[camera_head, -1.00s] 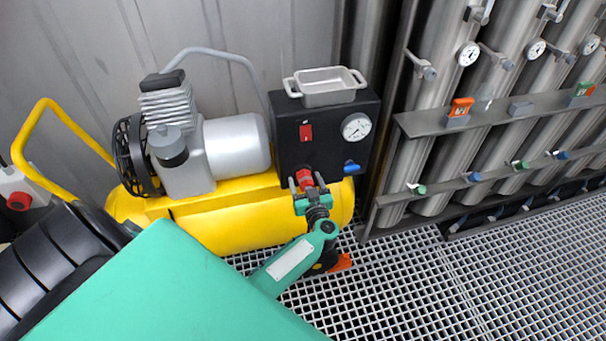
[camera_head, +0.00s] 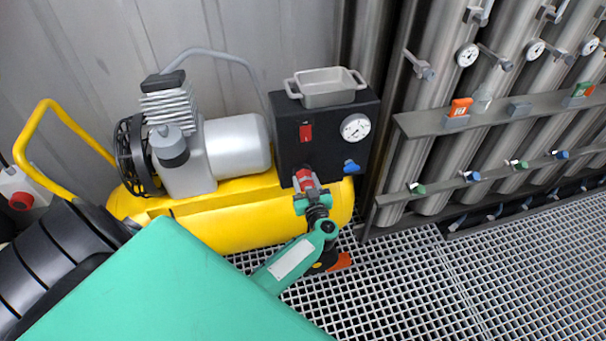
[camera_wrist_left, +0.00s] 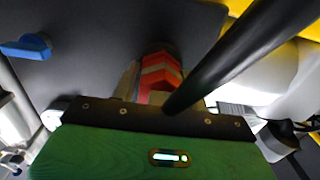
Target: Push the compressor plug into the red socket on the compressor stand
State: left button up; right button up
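The red-and-grey compressor plug (camera_head: 309,186) is at the lower front of a black panel box on the yellow compressor. It also shows in the left wrist view (camera_wrist_left: 160,76), with a thick black cable-like tube crossing in front of it. My left gripper (camera_head: 311,194) reaches up from below, its fingers on both sides of the plug, and appears shut on it. The red socket cannot be told apart from the plug; the plug and gripper cover that spot, so I cannot tell how deep the plug sits. My right gripper is not in view.
The black box (camera_head: 345,141) carries a red switch (camera_head: 305,131), a gauge (camera_head: 355,127), a blue valve (camera_head: 351,166) and a grey tray (camera_head: 327,90). The yellow tank (camera_head: 225,225) lies below. Steel vessels and rails stand right. A white box with a red round part (camera_head: 21,201) is at left.

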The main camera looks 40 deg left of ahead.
pick_arm(q)
jog(key=shift+s+d+p, duration=0.25)
jog(key=shift+d+p, duration=0.05)
jog(key=shift+p, duration=0.05)
jog(key=shift+c, duration=0.2)
jog(key=shift+s+d+r, duration=0.1)
jog(key=shift+s+d, duration=0.2)
jog(key=shift+p+v, duration=1.4)
jog(key=shift+v, duration=0.8)
